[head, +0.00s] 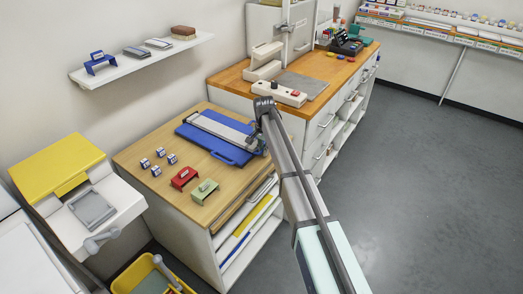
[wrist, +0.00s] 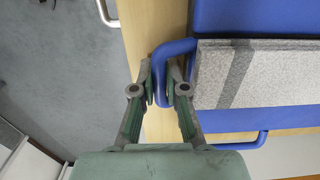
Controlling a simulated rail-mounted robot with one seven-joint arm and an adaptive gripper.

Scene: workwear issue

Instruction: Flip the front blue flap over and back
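The blue flap (head: 205,143) lies flat on the wooden table, with a grey slab (head: 222,127) resting over it. In the wrist view, another blue loop handle (wrist: 160,62) sticks out from the blue panel (wrist: 240,15), beside the speckled grey slab (wrist: 250,75). My gripper (wrist: 161,85) has its two fingers on either side of this handle's bar, close against it. In the head view my gripper (head: 258,147) is at the right end of the blue flap and partly hides that end.
A red block (head: 184,178), a green block (head: 205,191) and several small blue-white pieces (head: 157,161) sit on the table (head: 137,159) left of the flap. A wooden-topped counter (head: 232,74) with a cream press (head: 265,60) stands behind. Open floor (head: 430,180) lies to the right.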

